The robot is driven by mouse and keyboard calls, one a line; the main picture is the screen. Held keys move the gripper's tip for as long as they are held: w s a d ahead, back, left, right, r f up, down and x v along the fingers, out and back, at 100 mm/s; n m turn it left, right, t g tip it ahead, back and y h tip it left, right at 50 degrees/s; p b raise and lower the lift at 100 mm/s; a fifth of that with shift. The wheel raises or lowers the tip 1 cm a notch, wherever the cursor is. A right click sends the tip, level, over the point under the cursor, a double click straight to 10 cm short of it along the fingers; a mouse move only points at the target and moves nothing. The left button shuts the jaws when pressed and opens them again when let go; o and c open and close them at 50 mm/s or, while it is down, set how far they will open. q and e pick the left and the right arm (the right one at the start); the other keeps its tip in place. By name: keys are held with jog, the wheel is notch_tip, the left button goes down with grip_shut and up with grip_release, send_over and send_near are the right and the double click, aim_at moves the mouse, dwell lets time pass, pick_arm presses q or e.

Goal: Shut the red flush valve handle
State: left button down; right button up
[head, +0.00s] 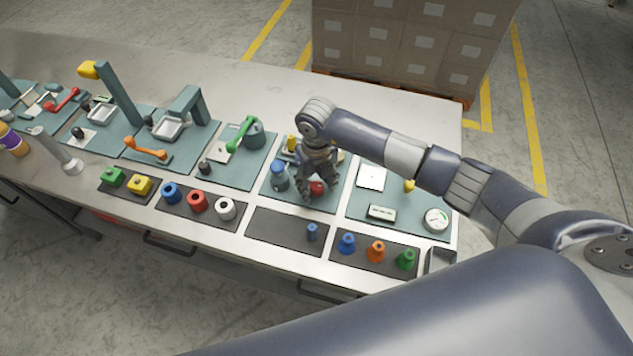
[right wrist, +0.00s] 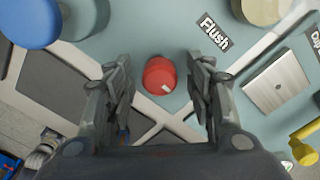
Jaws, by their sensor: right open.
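The red flush valve handle (right wrist: 159,76) shows in the right wrist view as a round red knob with a small pale mark, near a "Flush" label (right wrist: 213,36). In the head view the red handle (head: 317,188) is partly hidden by my right gripper (head: 319,196). My right gripper points down over it and is open. In the right wrist view, the fingers of my right gripper (right wrist: 160,66) stand on either side of the handle, with a gap on both sides. I cannot tell how far above it the fingertips are. My left gripper is not in view.
A blue-topped part (head: 279,170) stands close left of the right gripper. A green lever (head: 241,131) is farther left. A dark tray (head: 283,231) with one small blue piece lies in front. A gauge (head: 436,219) is to the right. Stacked cartons (head: 400,45) stand behind the table.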

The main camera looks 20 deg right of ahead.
jog(key=c, duration=1.1)
jog(key=shift+f+n+b, duration=0.15)
jog(key=shift+n+b, duration=0.55)
jog(key=shift+b, duration=0.3)
jog(key=n+b, duration=1.3)
jog(key=b, duration=0.3)
jog(key=shift+f, duration=0.1)
jog(key=n+b, duration=0.3)
jog(key=shift+r+n, duration=0.2)
jog(key=shift+n, duration=0.1)
jog(key=shift+b, duration=0.3)
